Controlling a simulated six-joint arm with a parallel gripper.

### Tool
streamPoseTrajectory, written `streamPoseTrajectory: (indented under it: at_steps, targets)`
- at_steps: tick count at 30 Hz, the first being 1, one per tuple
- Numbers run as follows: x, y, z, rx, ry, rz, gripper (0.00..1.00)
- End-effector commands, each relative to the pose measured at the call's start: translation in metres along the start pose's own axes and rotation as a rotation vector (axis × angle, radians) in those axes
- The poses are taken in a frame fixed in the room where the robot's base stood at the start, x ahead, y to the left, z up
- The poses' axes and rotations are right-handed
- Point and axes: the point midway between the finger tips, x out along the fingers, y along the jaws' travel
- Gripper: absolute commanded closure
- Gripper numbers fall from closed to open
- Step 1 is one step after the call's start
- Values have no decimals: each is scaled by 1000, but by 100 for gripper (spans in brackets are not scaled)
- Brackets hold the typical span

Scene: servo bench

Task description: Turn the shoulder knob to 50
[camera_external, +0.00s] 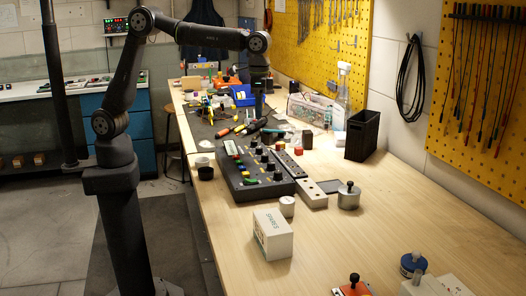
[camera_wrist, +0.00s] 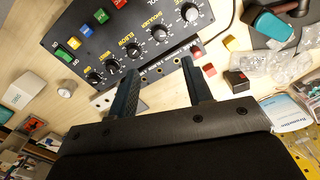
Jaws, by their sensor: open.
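The black control panel (camera_external: 262,191) lies on the bench, with a row of dark knobs and coloured buttons. In the wrist view the panel (camera_wrist: 75,58) is at the top. The shoulder knob (camera_wrist: 160,34), by the SHOULDER label, is dark with a pale ring of marks; its reading is too small to tell. My gripper (camera_external: 258,112) hangs over the bench beyond the panel in the external view. In the wrist view my gripper (camera_wrist: 158,70) is open and empty, its fingers pointing towards the knob row. The fingers do not appear to touch any knob.
A grey strip with holes (camera_external: 290,163) lies along the panel's right side. A white box (camera_external: 273,235), a black bin (camera_external: 362,134) and a metal pot with a knob (camera_external: 348,196) stand nearby. Tools (camera_external: 243,128) lie beyond the panel.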

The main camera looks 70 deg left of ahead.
Motion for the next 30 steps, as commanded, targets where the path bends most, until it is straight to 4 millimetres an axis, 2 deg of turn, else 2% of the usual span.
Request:
streamPoseTrajectory:
  at_steps: [3,10,26,30]
  targets:
    - [-23,0,-1,0,3,1,54]
    - [-44,0,0,0,0,0,54]
    - [-45,0,0,0,0,0,54]
    - [-38,0,0,0,-3,-1,54]
